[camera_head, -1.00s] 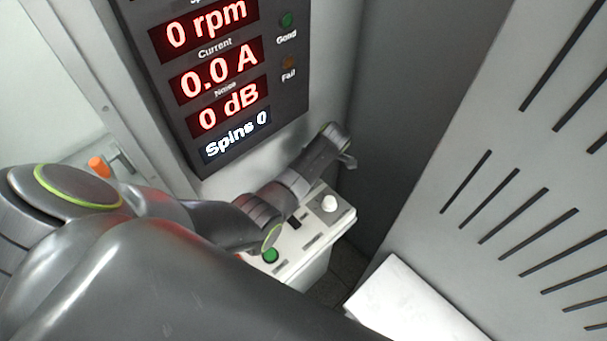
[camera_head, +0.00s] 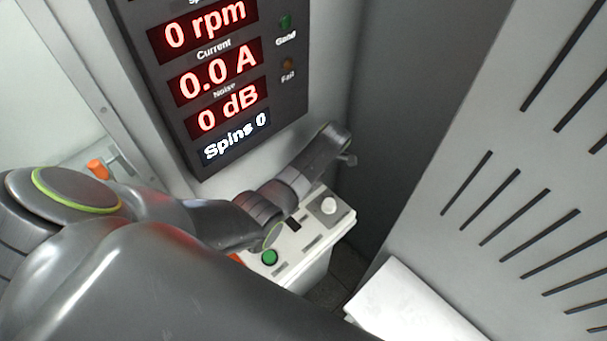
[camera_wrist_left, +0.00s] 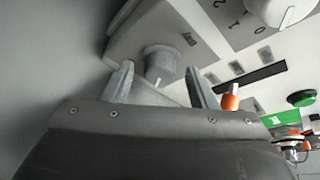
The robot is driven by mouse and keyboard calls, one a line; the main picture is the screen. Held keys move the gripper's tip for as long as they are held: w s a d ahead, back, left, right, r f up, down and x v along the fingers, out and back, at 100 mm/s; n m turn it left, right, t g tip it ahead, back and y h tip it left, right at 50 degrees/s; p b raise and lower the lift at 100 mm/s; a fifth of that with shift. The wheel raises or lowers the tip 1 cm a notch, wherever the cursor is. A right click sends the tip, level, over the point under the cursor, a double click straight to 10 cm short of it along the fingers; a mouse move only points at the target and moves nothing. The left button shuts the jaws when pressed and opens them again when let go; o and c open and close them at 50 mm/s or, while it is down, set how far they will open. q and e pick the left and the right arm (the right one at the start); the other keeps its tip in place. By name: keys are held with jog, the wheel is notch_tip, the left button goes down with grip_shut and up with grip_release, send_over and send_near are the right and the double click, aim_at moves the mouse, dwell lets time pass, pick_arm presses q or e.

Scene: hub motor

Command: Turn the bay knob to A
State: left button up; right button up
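In the left wrist view a short grey knob (camera_wrist_left: 160,62) stands on the white console, beside a small upside-down label I cannot read clearly. The fingers of my left gripper (camera_wrist_left: 162,84) are apart, one on each side of this knob, with visible gaps. The gripper is open and empty.
The console (camera_head: 318,240) also carries a green button (camera_head: 269,257) and a dark slot (camera_head: 293,224). A display (camera_head: 215,80) above it reads zeros. An orange-handled lever (camera_head: 98,168) is at left. A slotted panel (camera_head: 510,170) stands to the right.

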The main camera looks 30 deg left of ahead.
pick_arm(q)
jog(key=p+v, duration=0.3)
jog(key=v, duration=1.4)
jog(key=shift+r+p, duration=0.25)
jog(key=shift+p, duration=0.1)
jog(key=shift+f, duration=0.1)
